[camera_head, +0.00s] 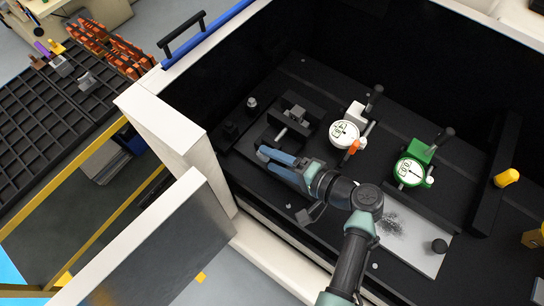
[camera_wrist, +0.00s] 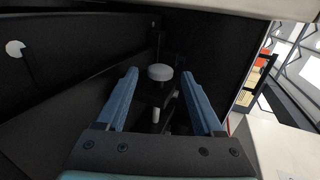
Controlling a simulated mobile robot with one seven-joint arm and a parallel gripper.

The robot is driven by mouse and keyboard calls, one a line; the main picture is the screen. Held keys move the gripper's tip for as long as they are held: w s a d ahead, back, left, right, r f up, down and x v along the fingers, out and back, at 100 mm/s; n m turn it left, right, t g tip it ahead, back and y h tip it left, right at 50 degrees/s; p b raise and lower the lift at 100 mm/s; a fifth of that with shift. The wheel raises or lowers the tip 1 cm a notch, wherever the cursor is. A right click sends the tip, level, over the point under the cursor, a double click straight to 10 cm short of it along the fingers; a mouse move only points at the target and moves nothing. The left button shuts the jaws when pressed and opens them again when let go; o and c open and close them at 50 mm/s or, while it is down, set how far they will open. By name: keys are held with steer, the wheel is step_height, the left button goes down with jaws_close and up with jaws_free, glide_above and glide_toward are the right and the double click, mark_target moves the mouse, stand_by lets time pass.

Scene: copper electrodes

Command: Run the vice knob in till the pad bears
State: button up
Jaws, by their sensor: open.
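A dark vice-like block (camera_head: 312,117) with a grey piece between its walls and a short silver rod (camera_head: 281,134) sits on the black bed. A small grey knob (camera_head: 252,102) stands to its left. My gripper (camera_head: 263,154) is just in front of the block in the head view, its blue fingers apart and empty. In the wrist view a pale grey round knob (camera_wrist: 160,72) shows beyond the open gripper (camera_wrist: 165,85), and a short white pin (camera_wrist: 155,115) shows between the fingers. No finger visibly touches either. I cannot tell where any pad bears.
A white dial gauge (camera_head: 344,133) and a green dial gauge (camera_head: 410,171) stand to the right. A grey plate (camera_head: 425,250) lies near the front right, with a yellow knob (camera_head: 507,177) beyond. Pale enclosure walls (camera_head: 165,125) close in on the left. A slotted rack (camera_head: 50,120) stands outside.

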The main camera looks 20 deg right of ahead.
steer(key=shift+p+v, duration=0.8)
steer(key=shift+v, duration=1.85)
steer(key=shift+c, duration=0.4)
